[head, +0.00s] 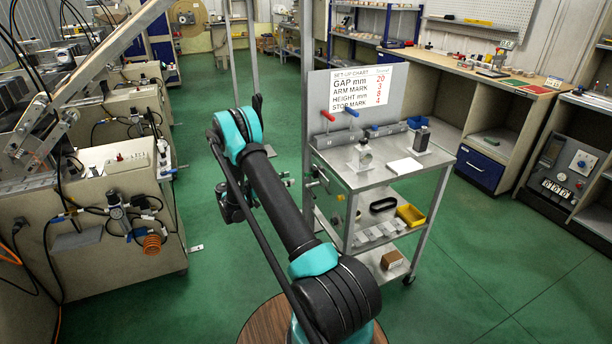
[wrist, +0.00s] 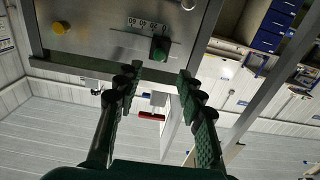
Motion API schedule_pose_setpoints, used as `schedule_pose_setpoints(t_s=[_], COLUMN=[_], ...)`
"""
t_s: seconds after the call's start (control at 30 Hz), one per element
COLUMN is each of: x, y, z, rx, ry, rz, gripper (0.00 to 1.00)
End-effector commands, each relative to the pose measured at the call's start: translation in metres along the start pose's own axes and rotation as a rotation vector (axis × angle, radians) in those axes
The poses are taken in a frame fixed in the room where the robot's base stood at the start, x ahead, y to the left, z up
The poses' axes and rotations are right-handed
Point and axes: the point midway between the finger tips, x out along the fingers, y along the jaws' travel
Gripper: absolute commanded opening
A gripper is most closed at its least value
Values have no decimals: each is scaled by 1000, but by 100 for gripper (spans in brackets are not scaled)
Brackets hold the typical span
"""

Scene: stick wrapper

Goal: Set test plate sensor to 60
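In the wrist view, which looks upside down, a grey metal panel (wrist: 85,30) carries a short scale (wrist: 148,23) with small printed numbers. They seem to run from 60 at the picture's left to 0 at the right. A dark green block (wrist: 160,48), likely the sensor slider, sits on a thin slot or rail near the low end of the scale. My gripper (wrist: 158,82) is open and empty. Its fingers point toward the panel, with the block ahead of the gap and apart from them. In the head view my arm largely hides the gripper.
The metal cart (head: 375,178) stands just right of my arm, with a set-up chart (head: 356,88) above it. A yellow button (wrist: 60,28) is on the panel, left of the scale. Green floor (head: 480,260) is clear right of the cart. Machine cabinets (head: 110,215) stand left.

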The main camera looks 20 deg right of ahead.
Motion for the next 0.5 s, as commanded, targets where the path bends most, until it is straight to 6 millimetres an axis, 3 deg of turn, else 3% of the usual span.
schedule_pose_setpoints(t_s=[0.23, 0.5], x=[51, 87], y=[1, 0], z=[0, 0], rx=[-1, -1], ry=[0, -1], rz=[3, 1], gripper=[39, 39])
